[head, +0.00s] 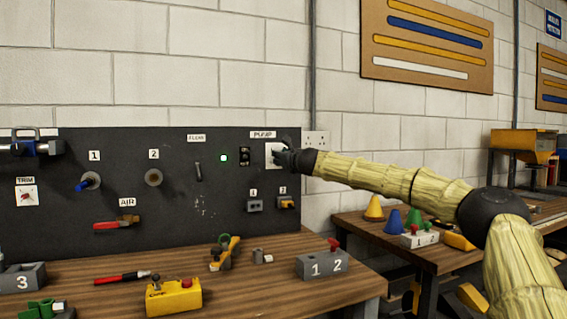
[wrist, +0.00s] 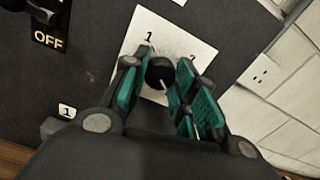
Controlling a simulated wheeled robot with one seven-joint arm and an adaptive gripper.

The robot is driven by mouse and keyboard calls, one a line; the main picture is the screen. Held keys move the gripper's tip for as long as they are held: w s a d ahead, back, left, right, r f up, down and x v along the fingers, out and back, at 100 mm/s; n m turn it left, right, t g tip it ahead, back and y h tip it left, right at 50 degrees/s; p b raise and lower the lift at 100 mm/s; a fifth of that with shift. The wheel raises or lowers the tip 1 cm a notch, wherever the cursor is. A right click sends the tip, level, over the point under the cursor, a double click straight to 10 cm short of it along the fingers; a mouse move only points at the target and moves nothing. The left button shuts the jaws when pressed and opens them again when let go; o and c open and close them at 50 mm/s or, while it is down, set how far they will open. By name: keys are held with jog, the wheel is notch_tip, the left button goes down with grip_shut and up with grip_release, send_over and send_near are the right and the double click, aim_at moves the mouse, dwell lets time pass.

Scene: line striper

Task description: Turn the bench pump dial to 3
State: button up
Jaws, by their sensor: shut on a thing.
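The pump dial (wrist: 159,70) is a round black knob on a white plate (wrist: 176,32) marked 1 and 2; the rest of its scale is hidden by my fingers. My gripper (wrist: 160,78) has its teal-padded fingers on either side of the dial and is shut on it. A short pale pointer line shows on the knob's lower part, pointing down in the wrist view. In the head view the plate (head: 270,151) sits under the PUMP label (head: 263,134), and my gripper (head: 283,157) covers the dial there.
A black toggle switch (head: 245,155) with an OFF mark is left of the plate, beside a lit green lamp (head: 224,158). A wall outlet (head: 316,140) is to the right. The wooden bench (head: 225,293) holds tools and small boxes.

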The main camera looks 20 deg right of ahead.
jog(key=shift+f+m+b, duration=0.25)
jog(key=shift+m+b, duration=0.25)
jog(key=shift+m, duration=0.5)
jog(key=shift+r, duration=0.1)
jog(key=o, duration=1.1)
jog(key=shift+c, duration=0.2)
jog(key=shift+r, duration=0.1)
jog(key=s, duration=1.2)
jog(key=shift+d, duration=0.25)
